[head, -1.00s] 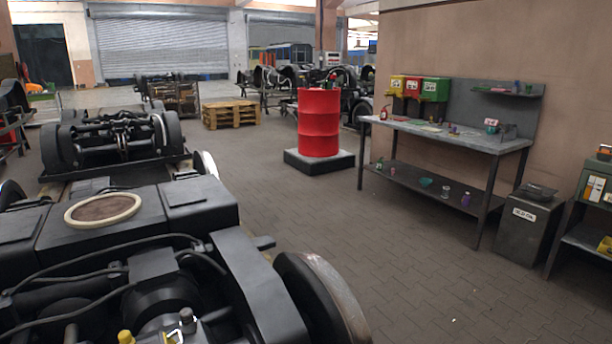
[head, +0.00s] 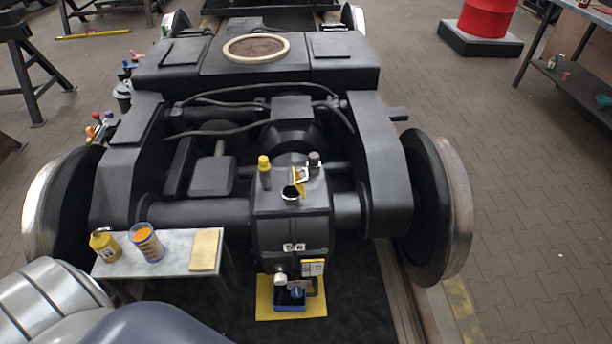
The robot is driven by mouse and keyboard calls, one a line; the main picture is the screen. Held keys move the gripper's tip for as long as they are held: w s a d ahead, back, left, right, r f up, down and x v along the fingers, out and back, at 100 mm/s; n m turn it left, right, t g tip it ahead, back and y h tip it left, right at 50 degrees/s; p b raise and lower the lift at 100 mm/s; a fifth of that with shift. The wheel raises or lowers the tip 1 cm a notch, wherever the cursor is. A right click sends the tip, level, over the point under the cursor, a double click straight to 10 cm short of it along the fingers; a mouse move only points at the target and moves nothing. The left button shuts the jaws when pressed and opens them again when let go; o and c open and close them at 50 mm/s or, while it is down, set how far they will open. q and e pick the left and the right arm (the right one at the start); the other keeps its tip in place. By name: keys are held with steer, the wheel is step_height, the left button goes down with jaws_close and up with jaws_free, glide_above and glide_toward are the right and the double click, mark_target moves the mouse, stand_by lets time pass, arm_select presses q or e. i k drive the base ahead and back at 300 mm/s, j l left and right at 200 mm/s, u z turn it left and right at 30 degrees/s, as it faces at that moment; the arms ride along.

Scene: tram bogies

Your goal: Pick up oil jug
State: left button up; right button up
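A small yellow jug-like container (head: 105,244), likely the oil jug, stands upright at the left end of a small grey side table (head: 175,262) in the lower left of the head view. A flat yellow cloth or pad (head: 206,250) lies at the table's right end. Neither of my grippers shows. Part of my own arm or body fills the lower left corner, just in front of the table.
The black bogie (head: 290,210) with its gearbox stands directly behind and right of the table. A large wheel (head: 435,205) is at right. A yellow mat (head: 290,297) with a blue tray (head: 290,304) lies below the gearbox.

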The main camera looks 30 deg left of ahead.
mark_target(143, 235)
steer(key=u, duration=2.2)
